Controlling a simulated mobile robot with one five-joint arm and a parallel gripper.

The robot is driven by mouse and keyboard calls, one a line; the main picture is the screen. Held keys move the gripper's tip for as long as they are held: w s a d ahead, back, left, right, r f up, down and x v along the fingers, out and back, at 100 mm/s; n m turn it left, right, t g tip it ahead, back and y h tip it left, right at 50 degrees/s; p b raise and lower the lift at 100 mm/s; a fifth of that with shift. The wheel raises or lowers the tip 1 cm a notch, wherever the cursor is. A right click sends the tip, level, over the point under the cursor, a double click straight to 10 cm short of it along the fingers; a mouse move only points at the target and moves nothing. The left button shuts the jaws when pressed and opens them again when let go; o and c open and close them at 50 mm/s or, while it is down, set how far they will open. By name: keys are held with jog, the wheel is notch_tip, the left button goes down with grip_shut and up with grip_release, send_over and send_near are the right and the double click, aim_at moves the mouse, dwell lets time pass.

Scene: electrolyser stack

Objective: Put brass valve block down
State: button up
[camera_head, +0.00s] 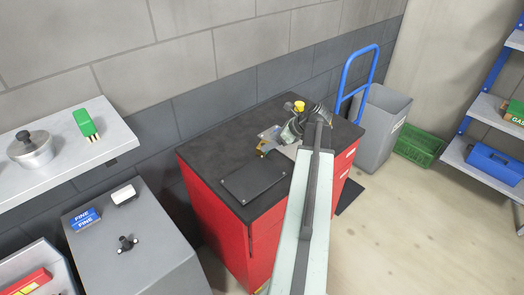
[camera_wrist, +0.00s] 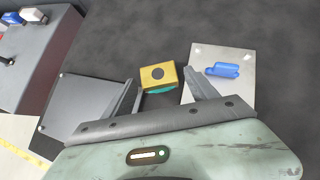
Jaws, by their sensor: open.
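The brass valve block (camera_wrist: 158,74) is a small yellow block with a dark round spot on top and a teal edge on its near side. It appears to rest on the dark worktop (camera_wrist: 190,28) of the red cabinet. My gripper (camera_wrist: 161,80) is open, its fingertips on either side of the block with gaps showing on both sides.
A black plate (camera_wrist: 82,108) lies to the left and a pale metal plate (camera_wrist: 222,58) with a blue part (camera_wrist: 223,70) to the right. A grey bin (camera_head: 383,128) and blue trolley (camera_head: 361,75) are beyond the cabinet.

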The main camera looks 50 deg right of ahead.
aim_at(262, 144)
jog(key=b+x, duration=0.3)
jog(key=x, duration=0.1)
jog(key=shift+w+a+f, duration=0.1)
jog(key=shift+a+f, duration=0.05)
jog(key=shift+f, duration=0.3)
jog(key=shift+w, duration=0.15)
jog(key=shift+r, duration=0.15)
jog(key=shift+c, duration=0.4)
grip_shut()
jog(key=shift+r+p, duration=0.5)
jog(key=shift+p, duration=0.1)
notch_tip(262, 144, up, 3)
jog(key=p, duration=0.3)
jog(key=shift+r, duration=0.1)
jog(key=s, duration=0.5)
jog(key=s+d, duration=0.1)
jog(key=s, duration=0.4)
jog(key=s+d+p, duration=0.1)
jog(key=s, duration=0.5)
jog(key=shift+d+r, duration=0.1)
jog(key=shift+r, duration=0.3)
